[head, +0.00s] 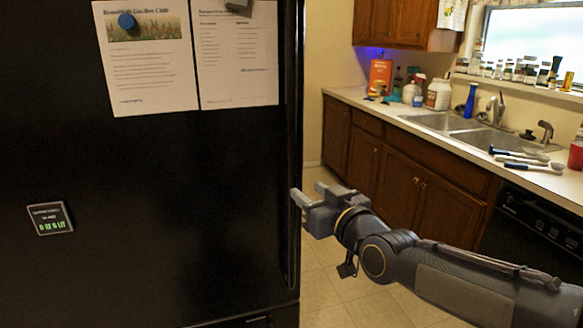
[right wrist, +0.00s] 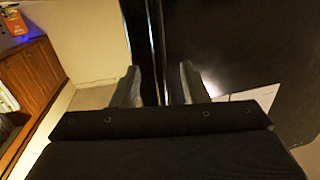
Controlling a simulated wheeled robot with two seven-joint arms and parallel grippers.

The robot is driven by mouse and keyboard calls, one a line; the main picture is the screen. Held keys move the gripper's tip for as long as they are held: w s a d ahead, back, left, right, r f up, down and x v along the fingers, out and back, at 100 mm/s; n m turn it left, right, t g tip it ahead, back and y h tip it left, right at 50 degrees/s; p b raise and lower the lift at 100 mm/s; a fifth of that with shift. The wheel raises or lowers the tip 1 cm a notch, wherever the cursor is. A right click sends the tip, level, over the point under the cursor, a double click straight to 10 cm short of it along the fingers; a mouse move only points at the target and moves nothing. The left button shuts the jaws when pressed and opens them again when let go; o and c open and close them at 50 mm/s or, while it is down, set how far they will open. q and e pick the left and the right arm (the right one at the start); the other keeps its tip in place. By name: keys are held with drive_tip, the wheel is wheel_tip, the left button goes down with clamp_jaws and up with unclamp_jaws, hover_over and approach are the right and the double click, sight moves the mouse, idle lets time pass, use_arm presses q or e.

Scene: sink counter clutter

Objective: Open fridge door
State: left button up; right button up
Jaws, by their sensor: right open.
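The black fridge door (head: 150,180) fills the left of the head view and looks shut. Its long vertical handle (head: 293,120) runs along the door's right edge. My right gripper (head: 309,193) is at this edge, low on the handle, with its jaws apart. In the right wrist view the two fingers of the right gripper (right wrist: 160,86) stand on either side of a dark vertical strip (right wrist: 157,45), which looks like the handle or door edge. Whether either finger touches it I cannot tell. My left gripper is not in view.
Two paper sheets (head: 150,75) hang on the door under magnets, with a small dark card (head: 50,218) lower down. A counter (head: 380,110) with a double sink (head: 480,135), bottles and utensils stands at right. Tiled floor (head: 350,300) is clear beside the fridge.

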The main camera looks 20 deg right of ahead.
sight(294, 176)
drive_tip(key=x, duration=0.3)
drive_tip(key=p+x, duration=0.1)
drive_tip(key=x, duration=0.2)
drive_tip(key=r+x, duration=0.1)
drive_tip(key=x, duration=0.2)
drive_tip(key=shift+c, duration=0.2)
clamp_jaws()
